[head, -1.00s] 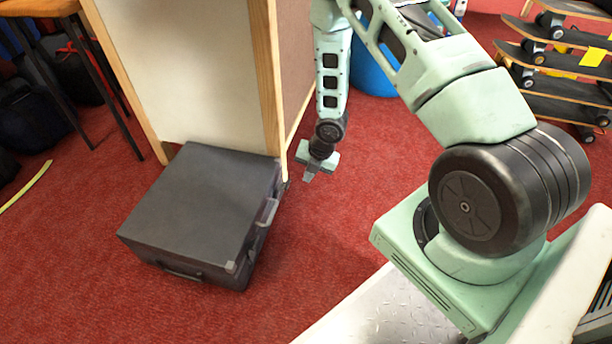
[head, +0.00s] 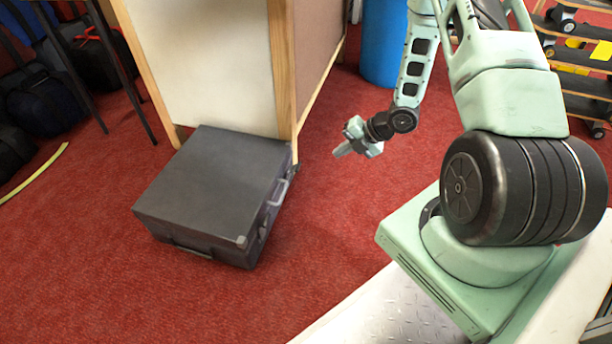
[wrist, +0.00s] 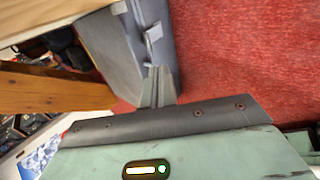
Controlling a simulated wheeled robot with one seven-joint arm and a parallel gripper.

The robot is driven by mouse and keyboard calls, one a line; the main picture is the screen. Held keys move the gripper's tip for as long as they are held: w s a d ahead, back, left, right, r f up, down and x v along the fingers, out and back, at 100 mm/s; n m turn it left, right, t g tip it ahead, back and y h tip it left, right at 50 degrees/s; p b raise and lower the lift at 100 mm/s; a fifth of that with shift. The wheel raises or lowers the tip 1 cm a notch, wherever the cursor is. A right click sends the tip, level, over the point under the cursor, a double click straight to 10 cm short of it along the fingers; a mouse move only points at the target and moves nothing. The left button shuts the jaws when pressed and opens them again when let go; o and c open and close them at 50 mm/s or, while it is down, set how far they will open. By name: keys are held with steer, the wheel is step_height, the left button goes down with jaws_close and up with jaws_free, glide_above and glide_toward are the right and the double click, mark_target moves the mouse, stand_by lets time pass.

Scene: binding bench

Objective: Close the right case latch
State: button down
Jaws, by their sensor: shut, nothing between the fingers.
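A closed dark grey case (head: 212,180) lies flat on the red carpet. A light handle (head: 278,192) is on its right side, and a small pale tab (head: 241,241), which looks like a latch, is at the near right corner. The wrist view shows the case (wrist: 108,42) at the upper left, with a pale tab (wrist: 119,8) and a pale fitting (wrist: 154,32) on its side. I cannot tell which is the right latch or its state. My gripper (head: 338,152) is shut and empty, right of the case and apart from it, its fingers (wrist: 158,88) pointing toward it.
A white panel cabinet with wooden posts (head: 283,75) stands right behind the case. A blue barrel (head: 383,45) and a rack of skateboards (head: 585,70) are further back. Dark bags (head: 45,105) lie at the left. Carpet (head: 330,220) right of the case is clear.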

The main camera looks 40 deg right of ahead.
steer(key=w+a+r+b+x, duration=0.1)
steer(key=b+x, duration=0.8)
steer(key=x, duration=0.4)
steer(key=shift+w, duration=0.15)
steer(key=shift+r, duration=0.2)
